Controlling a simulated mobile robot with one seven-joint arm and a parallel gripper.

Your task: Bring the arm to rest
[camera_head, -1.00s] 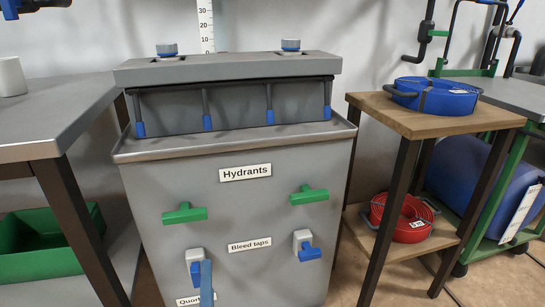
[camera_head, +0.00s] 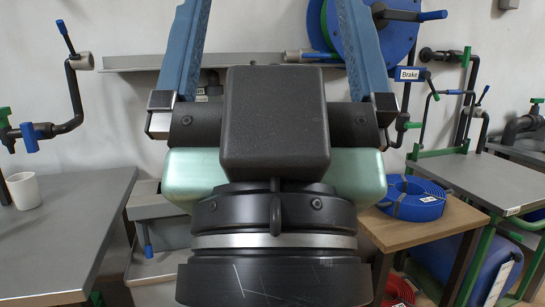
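My gripper (camera_head: 270,40) fills the middle of the head view, close to the camera and pointing up. Its two blue fingers stand wide apart, and their tips reach the top edge of the picture. Only the wall, a rail and part of a hose reel show between them, so the gripper looks open and empty. The dark wrist and pale green gripper body hide most of the grey manifold cabinet (camera_head: 152,268), which shows only at the left with one blue-tipped tap. Its hydrant and bleed-tap labels are hidden.
A grey table (camera_head: 75,225) with a white mug (camera_head: 24,191) stands left. At right, a wooden stand (camera_head: 425,232) carries a blue hose coil (camera_head: 412,200), with a red coil (camera_head: 398,291) below. Valve pipes (camera_head: 75,100) and a blue hose reel (camera_head: 385,40) are on the wall.

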